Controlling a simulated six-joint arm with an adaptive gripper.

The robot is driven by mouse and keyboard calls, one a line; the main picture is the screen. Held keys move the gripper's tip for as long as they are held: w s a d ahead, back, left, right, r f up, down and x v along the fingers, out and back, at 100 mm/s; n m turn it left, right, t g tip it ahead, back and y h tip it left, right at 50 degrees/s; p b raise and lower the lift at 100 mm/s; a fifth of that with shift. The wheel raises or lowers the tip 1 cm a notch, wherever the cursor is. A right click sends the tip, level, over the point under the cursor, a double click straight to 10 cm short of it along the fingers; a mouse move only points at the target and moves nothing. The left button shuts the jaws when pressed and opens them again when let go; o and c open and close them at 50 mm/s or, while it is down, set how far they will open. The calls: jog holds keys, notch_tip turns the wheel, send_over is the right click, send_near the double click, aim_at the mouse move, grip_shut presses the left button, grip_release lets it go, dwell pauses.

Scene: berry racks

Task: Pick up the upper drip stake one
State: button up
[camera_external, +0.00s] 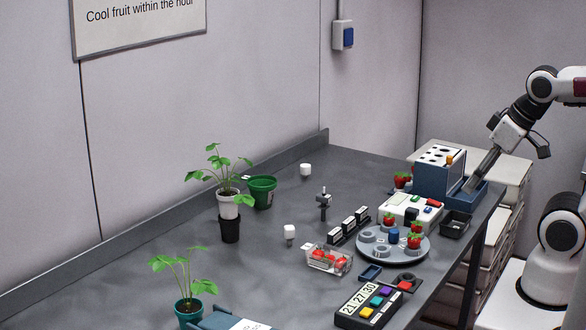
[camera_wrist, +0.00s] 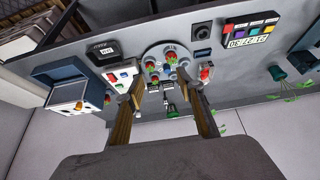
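I cannot tell for certain which thing is the upper drip stake one. A small dark upright piece with a grey top (camera_external: 323,201) stands on the middle of the bench and may be it. A dark piece (camera_wrist: 171,110) also shows between my fingers in the wrist view, well beyond them. My gripper (camera_wrist: 160,84) is open, its two fingers spread with nothing between them. In the external view my gripper (camera_external: 472,184) is at the right, by the blue bin, far from the dark piece.
A round grey turntable (camera_external: 380,258) with strawberries, a white button box (camera_external: 398,210), a blue bin (camera_external: 435,180) and a black tray (camera_external: 455,224) crowd the right side. A strawberry punnet (camera_external: 328,260), potted plants (camera_external: 229,205) and a timer (camera_external: 368,306) stand elsewhere. The back right is mostly clear.

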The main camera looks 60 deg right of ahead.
aim_at(329, 196)
jog(key=w+d+f+g, duration=0.1)
jog(key=w+f, duration=0.3)
jog(key=w, duration=0.6)
jog(key=w+d+f+g, duration=0.1)
jog(key=w+f, duration=0.3)
jog(key=w, duration=0.6)
jog(key=w+f, duration=0.4)
jog(key=w, duration=0.6)
jog(key=shift+w+d+f+g, duration=0.2)
jog(key=shift+d+g, duration=0.2)
jog(key=w+r+t, duration=0.1)
jog(key=w+r, duration=0.1)
jog(key=w, duration=0.5)
jog(key=shift+d+r+t, duration=0.15)
jog(key=shift+d+t, duration=0.05)
jog(key=shift+t, duration=0.2)
jog(key=shift+x, duration=1.3)
